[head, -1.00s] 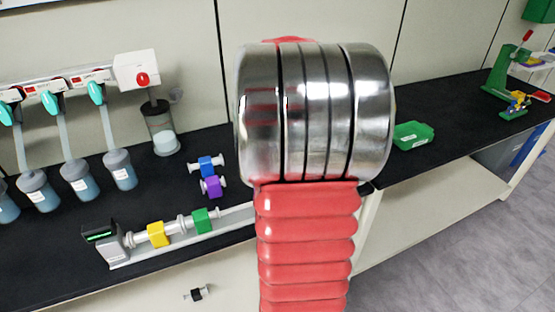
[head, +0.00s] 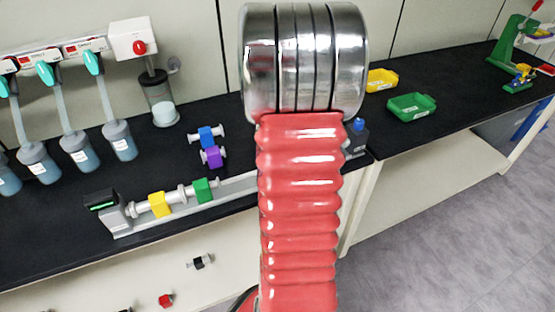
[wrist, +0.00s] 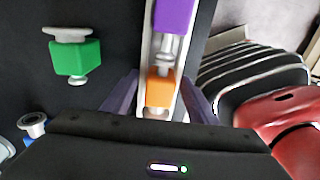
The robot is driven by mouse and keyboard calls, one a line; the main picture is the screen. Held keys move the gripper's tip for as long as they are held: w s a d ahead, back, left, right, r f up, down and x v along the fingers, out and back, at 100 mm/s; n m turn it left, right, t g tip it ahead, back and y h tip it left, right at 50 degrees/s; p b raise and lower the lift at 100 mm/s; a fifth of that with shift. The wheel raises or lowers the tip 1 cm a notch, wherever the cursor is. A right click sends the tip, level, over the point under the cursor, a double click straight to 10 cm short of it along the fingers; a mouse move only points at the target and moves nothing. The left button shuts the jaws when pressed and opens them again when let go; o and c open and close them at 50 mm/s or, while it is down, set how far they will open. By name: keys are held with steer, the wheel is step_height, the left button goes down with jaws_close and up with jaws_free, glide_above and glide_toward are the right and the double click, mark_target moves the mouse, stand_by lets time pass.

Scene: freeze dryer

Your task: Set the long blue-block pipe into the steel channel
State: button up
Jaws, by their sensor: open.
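In the head view a pipe with a blue block (head: 207,137) lies on the black bench, beside a purple-block one (head: 213,157). The steel channel (head: 240,187) holds yellow (head: 160,205) and green (head: 201,190) block pieces; its right end passes behind my arm. In the wrist view my gripper (wrist: 158,95) is open, its fingers either side of an orange block (wrist: 160,88) in a pale channel (wrist: 200,40). A purple block (wrist: 173,15) sits farther along it. A blue piece (wrist: 6,150) is cut off at the left edge; I cannot tell which pipe it is.
A loose green-block piece (wrist: 75,57) lies left of the channel in the wrist view. In the head view, flasks (head: 78,150) stand at the left; yellow (head: 381,79) and green (head: 411,106) trays lie right of my arm. Black-block (head: 200,262) and red-block (head: 166,300) pieces lie below the bench top.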

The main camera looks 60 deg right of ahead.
steer(key=c, duration=1.3)
steer(key=shift+d, duration=0.15)
stand_by(0.3)
steer(key=o, duration=1.3)
steer(key=shift+r, duration=0.1)
step_height(320, 180, up, 14)
steer(key=shift+f, duration=0.2)
